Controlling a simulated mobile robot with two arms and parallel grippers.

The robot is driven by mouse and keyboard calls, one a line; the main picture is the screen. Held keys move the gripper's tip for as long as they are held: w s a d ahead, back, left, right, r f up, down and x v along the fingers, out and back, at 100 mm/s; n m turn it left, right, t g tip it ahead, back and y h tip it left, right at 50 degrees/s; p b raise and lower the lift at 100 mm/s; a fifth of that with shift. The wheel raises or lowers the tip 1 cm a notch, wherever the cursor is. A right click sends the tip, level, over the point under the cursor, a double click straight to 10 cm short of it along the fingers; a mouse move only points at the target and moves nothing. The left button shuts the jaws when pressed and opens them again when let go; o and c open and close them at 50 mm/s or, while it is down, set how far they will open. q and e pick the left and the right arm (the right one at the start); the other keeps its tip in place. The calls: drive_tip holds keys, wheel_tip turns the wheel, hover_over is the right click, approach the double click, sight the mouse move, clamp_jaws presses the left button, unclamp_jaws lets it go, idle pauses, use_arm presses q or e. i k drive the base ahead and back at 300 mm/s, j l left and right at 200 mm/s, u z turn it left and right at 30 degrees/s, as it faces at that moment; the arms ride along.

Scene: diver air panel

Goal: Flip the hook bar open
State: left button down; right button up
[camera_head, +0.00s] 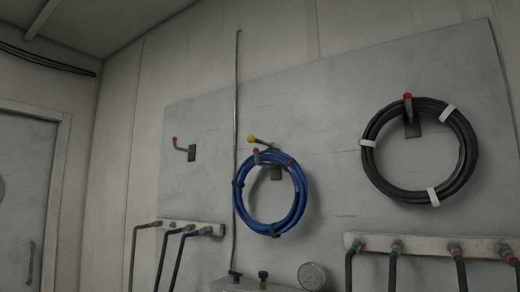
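A coiled blue hose (301,200) hangs on the middle wall hook (276,172), which has a red tip. A thin bar with a yellow knob (251,139) runs along the top of this hook, from the knob at left toward the right, just above the coil. This looks like the hook bar; the picture is too small to tell whether it lies across the hook's mouth. Its far end is partly lost near the hose. Neither of my grippers shows in the head view.
A coiled black hose (375,132) with white bands hangs on the right hook (411,118). The left hook (185,149) is empty. A thin vertical line (237,100) runs beside the blue coil. Below are hose manifolds (365,241) and a round gauge (312,275). A door (25,190) is at left.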

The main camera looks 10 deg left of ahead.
sight(250, 139)
drive_tip(key=i+j+z, duration=0.25)
drive_tip(key=i+j, duration=0.2)
drive_tip(key=j, duration=0.25)
drive_tip(key=i+j+z, duration=0.15)
drive_tip(key=j, duration=0.2)
drive_tip(key=i+j+z, duration=0.15)
drive_tip(key=j, duration=0.25)
drive_tip(key=i, duration=0.1)
